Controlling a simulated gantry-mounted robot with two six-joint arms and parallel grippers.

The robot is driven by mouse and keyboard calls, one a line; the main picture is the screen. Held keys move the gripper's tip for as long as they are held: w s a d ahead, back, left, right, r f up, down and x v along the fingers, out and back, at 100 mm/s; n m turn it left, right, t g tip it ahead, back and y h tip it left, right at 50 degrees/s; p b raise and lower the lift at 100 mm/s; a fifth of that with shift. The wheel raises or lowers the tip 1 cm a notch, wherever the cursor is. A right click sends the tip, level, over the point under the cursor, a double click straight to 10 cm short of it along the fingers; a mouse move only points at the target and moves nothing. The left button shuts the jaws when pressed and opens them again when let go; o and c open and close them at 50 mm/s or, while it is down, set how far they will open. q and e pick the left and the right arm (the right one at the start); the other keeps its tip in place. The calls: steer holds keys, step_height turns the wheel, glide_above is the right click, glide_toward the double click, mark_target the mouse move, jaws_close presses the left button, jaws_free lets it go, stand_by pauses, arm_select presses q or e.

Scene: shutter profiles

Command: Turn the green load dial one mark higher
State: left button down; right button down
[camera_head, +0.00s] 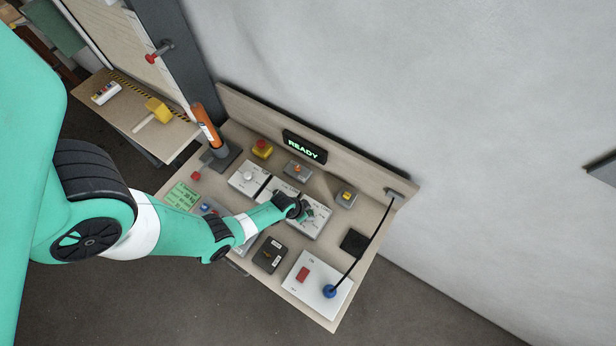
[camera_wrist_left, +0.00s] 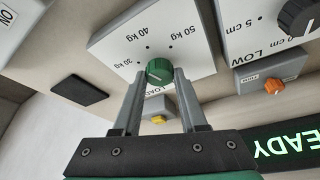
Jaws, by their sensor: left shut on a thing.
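The green load dial (camera_wrist_left: 158,70) sits on a white panel (camera_wrist_left: 110,45) in the left wrist view. Marks with the labels 30 kg, 40 kg and 50 kg stand around it. My left gripper (camera_wrist_left: 160,76) is shut on the dial, one finger at each side. Which mark the dial points to I cannot tell. In the head view my left gripper (camera_head: 298,211) reaches down onto the white panel (camera_head: 318,222) and hides much of the dial. My right gripper is in neither view.
A display (camera_head: 304,147) reads READY at the console's back. An orange switch (camera_wrist_left: 274,87) and a black knob (camera_wrist_left: 298,18) are close by. A yellow button (camera_wrist_left: 159,119) shows between the fingers. A black cable (camera_head: 372,240) runs to a blue plug (camera_head: 330,291) at the right.

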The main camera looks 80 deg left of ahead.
arm_select(q)
steer(key=shift+a+m+h+b, duration=0.1)
steer(key=shift+m+h+b, duration=0.6)
steer(key=shift+m, duration=1.2)
steer(key=shift+c, duration=2.2)
jaws_free()
steer(key=p+v, duration=0.5)
steer(key=v, duration=0.2)
steer(key=shift+s+r, duration=0.2)
steer(key=shift+a, duration=0.1)
